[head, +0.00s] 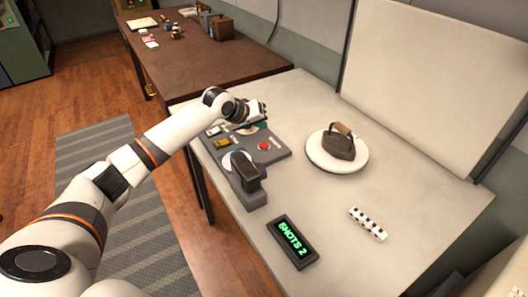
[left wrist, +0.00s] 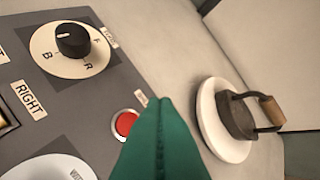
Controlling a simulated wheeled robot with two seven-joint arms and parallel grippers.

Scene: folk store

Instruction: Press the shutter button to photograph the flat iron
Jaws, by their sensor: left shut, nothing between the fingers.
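A red button (head: 264,146), probably the shutter, sits on a grey control panel (head: 277,156) on the pale table. It also shows in the left wrist view (left wrist: 126,122), partly behind my fingertips. The dark flat iron (head: 342,147) with a wooden handle stands upright on a round white disc (head: 318,163), right of the panel; the left wrist view shows it too (left wrist: 237,117). My left gripper (head: 263,124) is over the panel's far end, beyond the button. My right gripper is out of view.
A dark boxy device (head: 245,172) stands at the panel's near end. A display (head: 292,242) reads "SHOTS 2". A black-and-white bar (head: 368,224) lies at the right. A black knob (left wrist: 72,41) is on the panel. A white backboard (head: 430,90) stands behind.

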